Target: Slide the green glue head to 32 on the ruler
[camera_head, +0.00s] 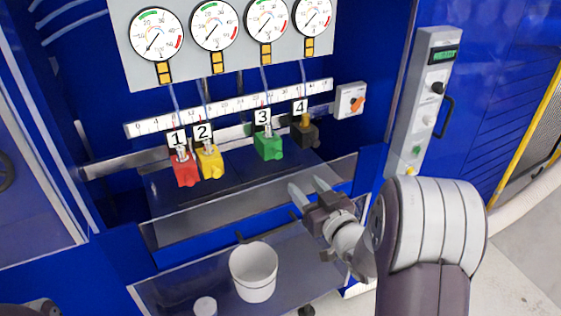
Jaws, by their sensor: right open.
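The green glue head (268,147), with label 3, hangs on the metal rail below the white ruler (228,105). It sits between the yellow head and the black head. The ruler's numbers are too small to read surely. My right gripper (307,187) is open and empty, in front of and below the green head, apart from it. Its fingers point up and to the left. A small dark part at the bottom left corner may be my left arm; my left gripper does not show.
The red head (185,170) and yellow head (210,162) are to the left; the black head (306,131) is to the right. A white bucket (253,272) stands below. Gauges (213,26) line the top.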

